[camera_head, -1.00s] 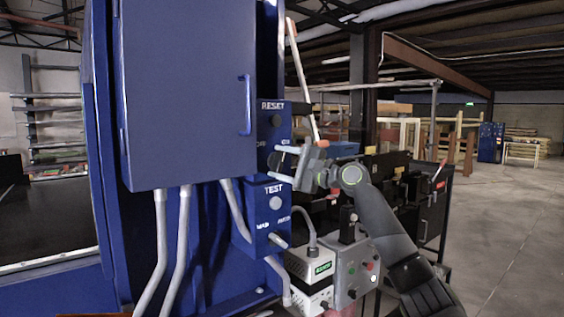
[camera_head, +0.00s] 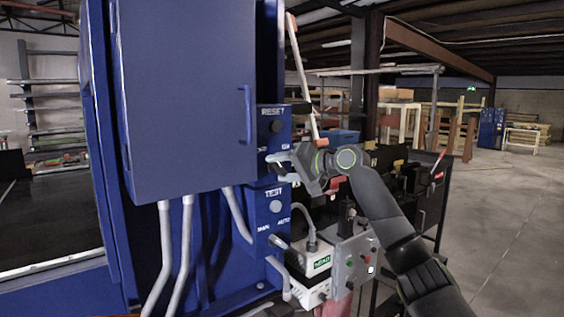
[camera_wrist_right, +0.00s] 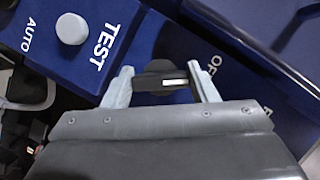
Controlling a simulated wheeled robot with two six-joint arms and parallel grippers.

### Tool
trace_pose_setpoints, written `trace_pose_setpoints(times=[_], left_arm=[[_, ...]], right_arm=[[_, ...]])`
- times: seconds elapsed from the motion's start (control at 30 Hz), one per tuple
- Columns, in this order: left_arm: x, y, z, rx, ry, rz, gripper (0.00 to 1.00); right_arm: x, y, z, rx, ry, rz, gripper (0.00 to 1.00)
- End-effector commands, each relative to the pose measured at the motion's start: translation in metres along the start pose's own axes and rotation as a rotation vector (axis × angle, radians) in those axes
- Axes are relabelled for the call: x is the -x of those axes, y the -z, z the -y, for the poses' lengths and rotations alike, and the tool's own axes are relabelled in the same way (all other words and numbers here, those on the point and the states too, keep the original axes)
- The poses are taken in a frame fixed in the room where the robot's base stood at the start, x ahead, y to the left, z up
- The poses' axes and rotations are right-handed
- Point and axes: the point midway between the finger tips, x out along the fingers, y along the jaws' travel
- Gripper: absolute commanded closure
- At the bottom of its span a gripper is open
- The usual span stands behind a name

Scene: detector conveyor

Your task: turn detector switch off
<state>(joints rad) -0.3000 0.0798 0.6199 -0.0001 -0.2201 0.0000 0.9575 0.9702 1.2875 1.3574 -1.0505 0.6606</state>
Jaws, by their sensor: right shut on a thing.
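The detector switch (camera_wrist_right: 162,78) is a dark knob with a white mark on a blue box. The fingers of my right gripper (camera_wrist_right: 163,85) stand one on each side of it, shut on it, in the right wrist view. The white mark lies at the knob's right side, towards partly covered lettering starting "OF". In the head view my right gripper (camera_head: 281,164) reaches from the right to the blue RESET box (camera_head: 272,137), and its fingers cover the switch. My left gripper is not in view.
Just below is the TEST box (camera_head: 268,227), with a grey round button (camera_head: 276,206) and a MAN/AUTO selector. A large blue cabinet (camera_head: 184,90) with a handle stands to the left. Conduits run below it. A grey control box (camera_head: 353,262) stands beneath my right forearm.

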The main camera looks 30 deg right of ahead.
Motion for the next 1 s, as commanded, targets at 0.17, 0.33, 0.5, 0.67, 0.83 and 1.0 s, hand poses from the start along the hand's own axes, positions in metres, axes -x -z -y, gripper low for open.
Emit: trace_pose_setpoints(times=[0.17, 0.33, 0.5, 0.67, 0.83, 1.0], left_arm=[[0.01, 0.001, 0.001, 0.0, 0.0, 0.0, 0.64], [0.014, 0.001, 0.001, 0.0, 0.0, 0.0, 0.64], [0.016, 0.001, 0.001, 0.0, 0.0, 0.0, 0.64], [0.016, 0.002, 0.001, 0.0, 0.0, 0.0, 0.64], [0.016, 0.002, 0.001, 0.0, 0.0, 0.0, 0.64], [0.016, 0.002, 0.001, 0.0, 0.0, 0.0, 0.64]], right_arm=[[0.0, 0.0, 0.001, 0.095, -0.042, 0.004, 0.7], [-0.001, -0.001, 0.0, 0.155, -0.066, 0.004, 0.7], [-0.001, -0.001, -0.001, 0.184, -0.079, 0.004, 0.7], [-0.001, -0.002, -0.002, 0.194, -0.083, 0.003, 0.7], [-0.001, -0.002, -0.002, 0.195, -0.084, 0.004, 0.7], [-0.001, -0.002, -0.002, 0.195, -0.084, 0.004, 0.42]])
